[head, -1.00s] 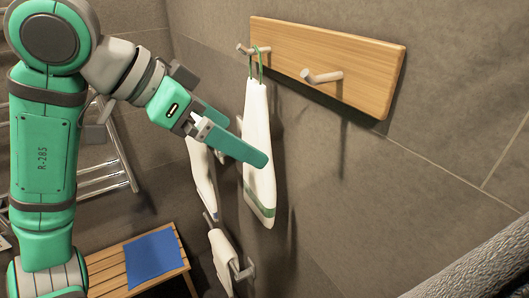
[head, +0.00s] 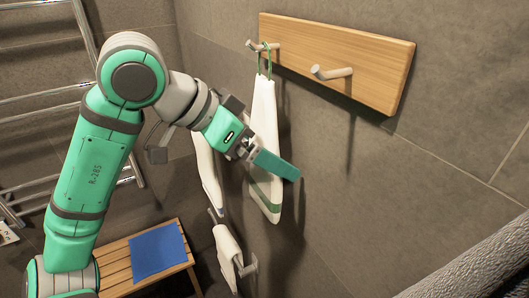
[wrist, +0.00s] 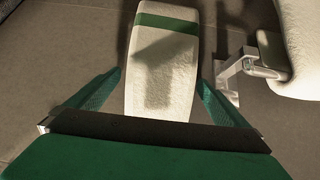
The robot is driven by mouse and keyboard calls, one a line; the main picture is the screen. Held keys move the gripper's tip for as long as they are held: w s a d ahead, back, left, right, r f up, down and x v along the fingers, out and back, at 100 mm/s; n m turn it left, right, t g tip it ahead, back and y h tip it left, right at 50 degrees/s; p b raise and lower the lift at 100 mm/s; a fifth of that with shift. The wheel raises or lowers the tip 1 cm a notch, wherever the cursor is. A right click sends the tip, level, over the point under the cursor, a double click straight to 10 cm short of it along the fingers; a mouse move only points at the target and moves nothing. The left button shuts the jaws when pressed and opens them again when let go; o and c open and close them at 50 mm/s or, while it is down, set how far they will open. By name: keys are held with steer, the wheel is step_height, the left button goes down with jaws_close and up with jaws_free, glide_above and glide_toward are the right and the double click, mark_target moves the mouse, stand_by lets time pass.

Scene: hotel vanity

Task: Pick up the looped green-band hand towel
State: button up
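The looped green-band hand towel (head: 263,108) is white with a green band near its lower end. It hangs by a green loop (head: 265,60) from the left peg (head: 262,46) of a wooden board. My gripper (head: 278,164) is at the towel's middle, with one finger crossing in front of it. In the wrist view my gripper (wrist: 160,78) is open, with a finger on either side of the towel (wrist: 164,75) and gaps showing beside it. The other finger is hidden in the head view.
The wooden board (head: 370,70) has an empty right peg (head: 331,72). Another white towel (head: 207,165) hangs behind my gripper, and a small one (head: 227,248) hangs lower on a holder. A slatted bench (head: 115,268) with a blue cloth (head: 158,252) stands below. A metal rail (head: 45,96) is at left.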

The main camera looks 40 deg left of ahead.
steer(key=c, duration=1)
